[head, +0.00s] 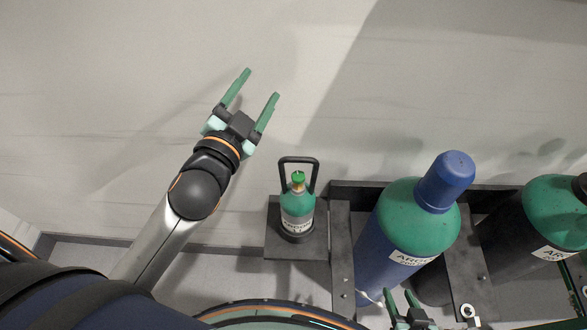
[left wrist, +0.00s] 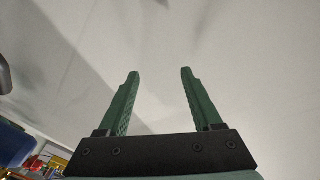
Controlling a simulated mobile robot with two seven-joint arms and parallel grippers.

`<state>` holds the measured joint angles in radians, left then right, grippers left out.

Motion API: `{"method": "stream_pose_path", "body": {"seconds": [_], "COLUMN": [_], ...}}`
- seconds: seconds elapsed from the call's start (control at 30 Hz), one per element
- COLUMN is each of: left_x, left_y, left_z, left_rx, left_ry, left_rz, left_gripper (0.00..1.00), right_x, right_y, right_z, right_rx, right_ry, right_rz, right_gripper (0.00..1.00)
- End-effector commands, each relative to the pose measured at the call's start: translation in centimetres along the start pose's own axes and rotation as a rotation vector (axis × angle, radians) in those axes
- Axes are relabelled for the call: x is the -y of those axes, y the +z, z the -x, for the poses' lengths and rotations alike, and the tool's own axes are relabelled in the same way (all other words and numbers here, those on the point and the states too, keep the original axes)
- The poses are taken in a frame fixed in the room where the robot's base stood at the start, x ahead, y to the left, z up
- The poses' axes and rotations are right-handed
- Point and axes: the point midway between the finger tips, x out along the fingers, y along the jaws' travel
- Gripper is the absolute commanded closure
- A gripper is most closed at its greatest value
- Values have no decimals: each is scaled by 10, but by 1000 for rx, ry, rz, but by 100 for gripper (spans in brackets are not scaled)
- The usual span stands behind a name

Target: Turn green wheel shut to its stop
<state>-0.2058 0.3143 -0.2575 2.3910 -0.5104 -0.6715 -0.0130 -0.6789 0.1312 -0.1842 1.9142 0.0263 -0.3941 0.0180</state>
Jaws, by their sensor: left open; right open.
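The green wheel (head: 298,176) sits on top of a small gas cylinder (head: 297,207) with a green shoulder and a white label. A black handle frame (head: 299,159) rises around the wheel. My left gripper (head: 256,84) is open and empty, raised up and to the left of the wheel in the head view, apart from it. My right gripper (head: 400,297) is open at the bottom edge, partly cut off, in front of the large blue cylinder.
The small cylinder stands on a dark shelf (head: 279,246) beside a dark rack. A large blue cylinder (head: 375,245) with a green shoulder and blue cap (head: 446,181) stands to its right. Another large cylinder (head: 556,207) stands at far right. The space left of the shelf is clear.

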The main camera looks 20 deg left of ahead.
Motion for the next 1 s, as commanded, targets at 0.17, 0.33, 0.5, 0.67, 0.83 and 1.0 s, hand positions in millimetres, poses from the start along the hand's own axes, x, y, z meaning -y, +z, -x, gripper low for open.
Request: {"method": "stream_pose_path", "body": {"seconds": [0.17,0.33,0.5,0.67,0.83,1.0], "left_x": [23,-2,-60,-110,-120,-88], "left_y": [-114,-202,-224,-180,-96,-28], "left_z": [0,43,90,109,93,69], "left_rx": [-476,-968,-1401,-1711,-1870,-1848], "left_ry": [-126,-182,-133,40,378,745], "left_rz": [-274,-631,-1052,-1501,-1977,-2302], "left_gripper": [34,34,34,34,34,34], "right_x": [0,0,0,0,0,0], "right_y": [0,0,0,0,0,0], "right_z": [0,0,0,0,0,0], "right_rx": [0,0,0,0,0,0], "right_ry": [0,0,0,0,0,0], "right_rz": [0,0,0,0,0,0], "right_gripper": [50,50,50,50,50,50]}}
